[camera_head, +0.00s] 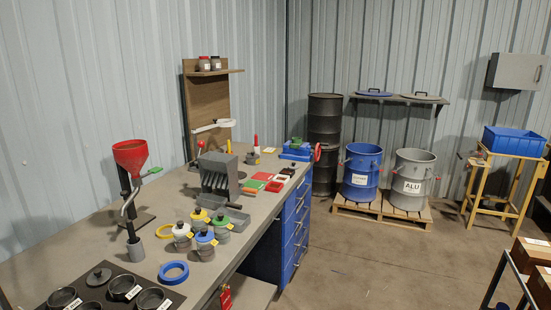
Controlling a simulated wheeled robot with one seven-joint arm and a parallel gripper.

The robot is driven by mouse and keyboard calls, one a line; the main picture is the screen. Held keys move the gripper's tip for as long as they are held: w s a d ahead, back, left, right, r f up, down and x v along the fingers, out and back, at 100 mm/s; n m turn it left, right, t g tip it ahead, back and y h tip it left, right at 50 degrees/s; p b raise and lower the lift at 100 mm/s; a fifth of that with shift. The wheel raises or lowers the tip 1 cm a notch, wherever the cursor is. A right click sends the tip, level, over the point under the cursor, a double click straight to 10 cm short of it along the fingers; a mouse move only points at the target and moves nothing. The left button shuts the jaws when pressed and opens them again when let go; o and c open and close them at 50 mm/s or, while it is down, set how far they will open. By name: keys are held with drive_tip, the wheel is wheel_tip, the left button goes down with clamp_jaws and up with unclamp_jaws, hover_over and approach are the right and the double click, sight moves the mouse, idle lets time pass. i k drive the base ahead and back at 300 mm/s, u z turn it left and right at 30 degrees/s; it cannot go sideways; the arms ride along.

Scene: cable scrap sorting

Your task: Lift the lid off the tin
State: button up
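Several small grey tins stand close together on the bench, and I cannot tell which one is the task's tin. One has a white lid (181,229), one a yellow lid (199,216), one a blue lid (205,238) and one a green lid (221,219). Each lid has a dark knob and sits on its tin, with a yellow tag beside it. Dark round cups with labels (123,290) sit in a black tray (84,279) at the front left, with a dark knobbed lid (98,274) among them. My gripper is not in view.
A red funnel on a stand (130,153) rises left of the tins. A blue ring (173,272) lies before them, and a grey slotted block (217,172) stands behind. Blue (362,175) and grey ALU (410,180) drums stand on a pallet. Open floor lies right of the bench.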

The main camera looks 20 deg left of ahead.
sight(253, 156)
drive_tip(key=z, duration=0.1)
drive_tip(key=i, duration=2.55)
drive_tip(key=u, duration=0.45)
drive_tip(key=i, duration=1.45)
drive_tip(key=u, duration=1.85)
drive_tip(key=i, duration=1)
drive_tip(key=u, duration=0.8)
